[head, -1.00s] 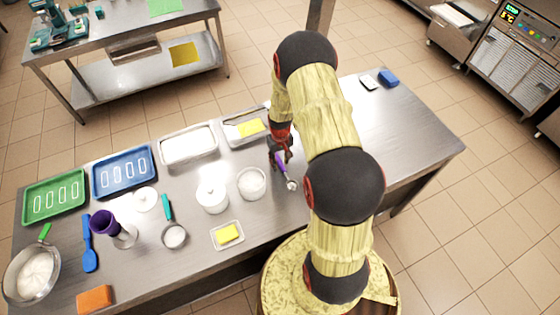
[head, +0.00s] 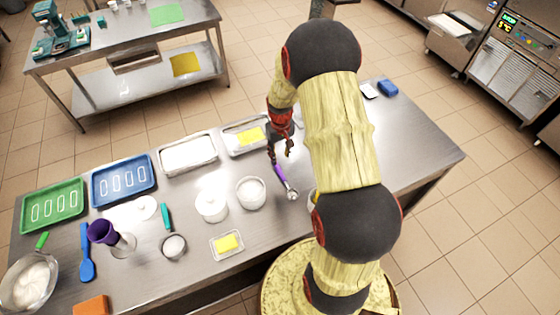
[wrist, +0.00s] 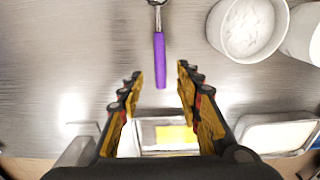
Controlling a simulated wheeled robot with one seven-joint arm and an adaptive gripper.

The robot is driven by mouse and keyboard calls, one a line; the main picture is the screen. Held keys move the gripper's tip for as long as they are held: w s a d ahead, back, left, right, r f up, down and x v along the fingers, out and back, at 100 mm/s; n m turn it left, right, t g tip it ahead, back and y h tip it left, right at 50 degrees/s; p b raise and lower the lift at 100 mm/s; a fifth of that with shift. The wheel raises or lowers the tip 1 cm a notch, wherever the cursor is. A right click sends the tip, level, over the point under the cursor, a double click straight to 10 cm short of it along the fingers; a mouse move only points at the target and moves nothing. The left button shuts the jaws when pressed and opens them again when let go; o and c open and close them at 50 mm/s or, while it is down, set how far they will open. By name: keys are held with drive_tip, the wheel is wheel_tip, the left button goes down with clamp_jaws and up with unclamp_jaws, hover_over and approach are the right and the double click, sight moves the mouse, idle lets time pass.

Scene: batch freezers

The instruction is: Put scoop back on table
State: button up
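The scoop has a purple handle (head: 280,173) and a metal bowl (head: 292,193). It lies on the steel table (head: 330,215), right of the white tub. In the wrist view the purple handle (wrist: 160,60) points down toward the gap between my fingers, and the scoop's metal end is partly cut off at the top edge. My gripper (head: 281,152) is just beyond the handle's end in the head view. The fingers look clear of the handle.
A white tub (head: 250,193) with white contents stands left of the scoop. A tray with a yellow item (head: 249,135) lies behind. The table's right side is mostly clear.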

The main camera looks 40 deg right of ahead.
drive_tip(key=s+a+r+t, duration=0.1)
drive_tip(key=a+r, duration=0.3)
drive_tip(key=r, duration=0.4)
drive_tip(key=s+a+r+n+t, duration=0.1)
drive_tip(key=a+r, duration=0.3)
drive_tip(key=r, duration=0.3)
drive_tip(key=s+a+r, duration=0.1)
drive_tip(key=a+r, duration=0.3)
drive_tip(key=r, duration=0.4)
drive_tip(key=s+a+r+n+t, duration=0.1)
drive_tip(key=s+a+r, duration=0.4)
drive_tip(key=s, duration=0.3)
drive_tip(key=s+a+r+n+t, duration=0.1)
drive_tip(key=s+a+r+t, duration=0.1)
drive_tip(key=s+a+r, duration=0.3)
drive_tip(key=s+r, duration=0.1)
drive_tip(key=s, duration=0.2)
drive_tip(key=shift+a+r, duration=0.25)
drive_tip(key=shift+a, duration=0.15)
wheel_tip(320, 180, down, 18)
drive_tip(key=b, duration=1.8)
